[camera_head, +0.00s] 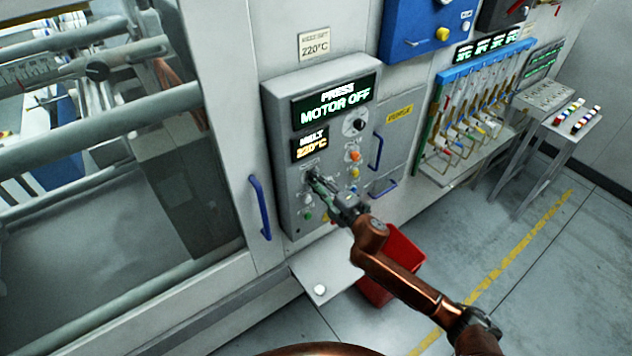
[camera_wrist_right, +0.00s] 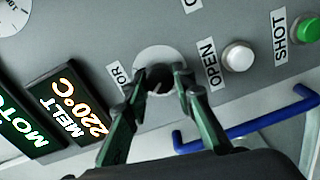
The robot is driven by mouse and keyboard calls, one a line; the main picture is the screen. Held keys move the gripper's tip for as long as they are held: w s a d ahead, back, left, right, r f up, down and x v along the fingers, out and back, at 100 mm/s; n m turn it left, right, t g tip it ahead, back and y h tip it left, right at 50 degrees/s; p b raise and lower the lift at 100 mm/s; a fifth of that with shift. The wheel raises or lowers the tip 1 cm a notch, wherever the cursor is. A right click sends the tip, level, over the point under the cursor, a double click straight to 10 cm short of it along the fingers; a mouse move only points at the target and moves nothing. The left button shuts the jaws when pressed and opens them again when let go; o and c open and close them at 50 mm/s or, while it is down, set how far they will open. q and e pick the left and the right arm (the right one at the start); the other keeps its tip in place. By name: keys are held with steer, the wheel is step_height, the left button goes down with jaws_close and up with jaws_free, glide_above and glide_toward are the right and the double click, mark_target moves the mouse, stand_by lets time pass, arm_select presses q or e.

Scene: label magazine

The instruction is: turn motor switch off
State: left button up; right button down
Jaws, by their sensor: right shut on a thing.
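The motor switch is a dark round knob (camera_wrist_right: 157,77) on a pale disc, beside a label of which only "OR" shows, in the right wrist view. In the head view the switch (camera_head: 311,173) is mostly hidden by my gripper, at the lower left of the grey control panel (camera_head: 281,150). My right gripper (camera_head: 319,182) is at the panel, its two green fingers (camera_wrist_right: 157,88) closed on either side of the knob. The upper display (camera_head: 334,103) reads "PRESS MOTOR OFF". My left gripper is not in view.
White OPEN (camera_wrist_right: 238,57) and green SHOT (camera_wrist_right: 307,29) buttons sit beside the switch. Blue handles (camera_head: 260,207) stick out nearby. A red bin (camera_head: 392,262) stands below the panel on the right. A metal shelf (camera_head: 325,282) juts out beneath the panel.

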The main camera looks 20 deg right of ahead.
steer(key=shift+f, duration=0.15)
steer(key=c, duration=1.6)
jaws_free()
steer(key=v, duration=1.2)
steer(key=shift+d, duration=0.1)
